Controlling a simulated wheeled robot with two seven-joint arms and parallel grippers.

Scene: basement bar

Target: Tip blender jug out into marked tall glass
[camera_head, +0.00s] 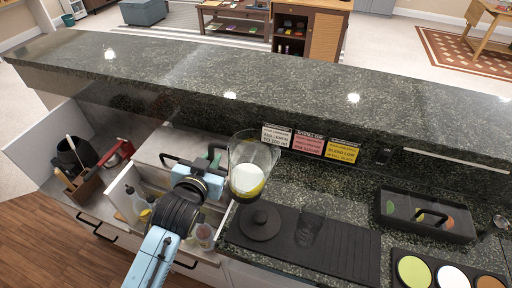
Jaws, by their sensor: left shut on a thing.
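My left gripper (213,163) is shut on the blender jug (259,154) at its left side, by the handle, which the gripper partly hides. The jug is clear, with white and yellow contents low inside. It is held near the counter's front edge, roughly upright; any slight tilt is hard to tell. A clear tall glass (310,230) stands on the black mat (345,250), to the right of and nearer than the jug. Its mark cannot be made out, and it looks empty. The jug is apart from the glass. My right gripper is not in view.
A round black piece with a knob (260,222) sits on the mat between jug and glass. Signs (308,144) line the raised bar. Open drawers (125,195) are at left.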

